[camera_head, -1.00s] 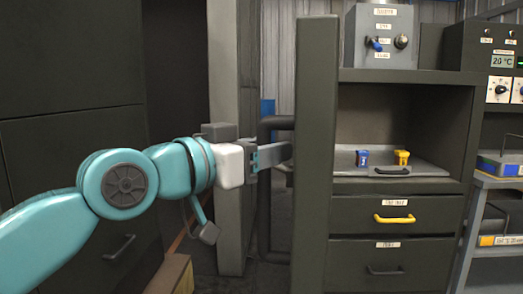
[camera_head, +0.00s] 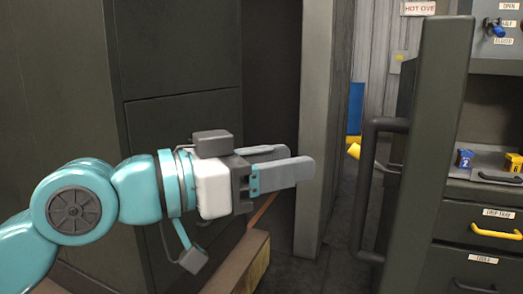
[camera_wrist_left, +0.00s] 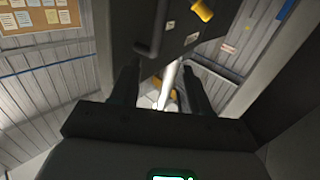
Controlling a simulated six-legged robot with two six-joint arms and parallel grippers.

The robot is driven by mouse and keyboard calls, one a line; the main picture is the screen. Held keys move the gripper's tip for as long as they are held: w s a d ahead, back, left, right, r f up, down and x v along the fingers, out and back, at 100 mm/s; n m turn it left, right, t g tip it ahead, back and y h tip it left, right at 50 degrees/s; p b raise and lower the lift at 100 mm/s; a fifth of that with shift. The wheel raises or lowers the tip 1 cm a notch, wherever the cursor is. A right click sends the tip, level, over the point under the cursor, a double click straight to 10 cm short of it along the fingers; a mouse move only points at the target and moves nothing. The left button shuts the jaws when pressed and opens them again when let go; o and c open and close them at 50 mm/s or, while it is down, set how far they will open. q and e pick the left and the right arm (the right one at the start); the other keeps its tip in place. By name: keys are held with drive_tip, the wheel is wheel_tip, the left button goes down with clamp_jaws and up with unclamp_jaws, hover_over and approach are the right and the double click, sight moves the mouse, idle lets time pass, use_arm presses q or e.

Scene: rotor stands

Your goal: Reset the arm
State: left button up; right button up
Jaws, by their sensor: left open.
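My left gripper (camera_head: 278,168) is in the middle of the head view, at the end of my teal and white arm coming in from the left. Its two grey fingers are apart and point right, with nothing between them. In the left wrist view its dark fingers (camera_wrist_left: 160,88) also stand apart. The dark door (camera_head: 432,130) with a long vertical bar handle (camera_head: 366,190) stands to the right of the gripper, apart from it. My right gripper does not show in either view.
A grey upright panel (camera_head: 318,130) stands just behind the fingertips. A cabinet at right holds a blue item (camera_head: 465,159) and a yellow item (camera_head: 513,162) on a tray, above a yellow-handled drawer (camera_head: 495,225). A wooden block (camera_head: 245,262) lies low below the gripper.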

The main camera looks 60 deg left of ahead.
use_arm(q)
drive_tip(key=shift+s+a, duration=0.15)
drive_tip(key=shift+s, duration=1.05)
